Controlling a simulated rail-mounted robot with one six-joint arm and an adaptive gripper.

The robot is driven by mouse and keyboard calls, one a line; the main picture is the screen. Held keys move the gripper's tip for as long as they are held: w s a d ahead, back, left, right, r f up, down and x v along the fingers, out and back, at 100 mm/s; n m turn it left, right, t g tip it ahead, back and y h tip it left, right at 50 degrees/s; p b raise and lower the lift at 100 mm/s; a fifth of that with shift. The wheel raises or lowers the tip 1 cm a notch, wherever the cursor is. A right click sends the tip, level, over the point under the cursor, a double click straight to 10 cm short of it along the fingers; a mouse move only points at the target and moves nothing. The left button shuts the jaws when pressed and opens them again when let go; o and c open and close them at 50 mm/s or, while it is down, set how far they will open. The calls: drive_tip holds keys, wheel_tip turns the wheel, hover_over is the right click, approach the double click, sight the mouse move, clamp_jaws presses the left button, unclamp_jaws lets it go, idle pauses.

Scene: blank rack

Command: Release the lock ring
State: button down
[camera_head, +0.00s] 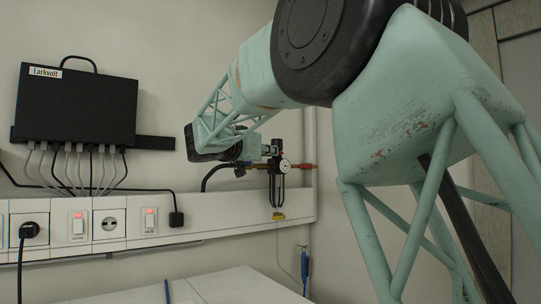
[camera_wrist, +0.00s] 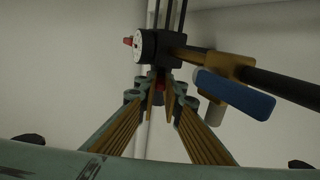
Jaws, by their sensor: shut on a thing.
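In the wrist view, my gripper (camera_wrist: 161,97) is shut, its ribbed fingers meeting around a small dark part with a red band (camera_wrist: 160,80), apparently the lock ring. This part sits at the near end of a black block with a round white gauge (camera_wrist: 146,44). The fingertips hide most of it, so its exact shape and how far it is turned cannot be told. In the head view, the gauge (camera_head: 285,166) is on the wall fitting, and my gripper is small and hard to separate from it.
Beside the fingers is a brass valve (camera_wrist: 222,62) with a blue handle (camera_wrist: 235,94) on a black pipe. A black box (camera_head: 75,105) with cables hangs at left above a white socket rail (camera_head: 180,216). A pale tabletop (camera_head: 215,285) lies below.

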drive_tip(key=shift+a+m+h+b, duration=0.1)
drive_tip(key=shift+m+h+b, duration=0.2)
drive_tip(key=shift+h+b, duration=0.1)
drive_tip(key=c, duration=2.7)
unclamp_jaws()
drive_tip(key=shift+c, duration=0.2)
drive_tip(key=shift+r+n+y+p, duration=0.15)
drive_tip(key=shift+n+y+p, duration=0.4)
drive_tip(key=shift+p, duration=0.55)
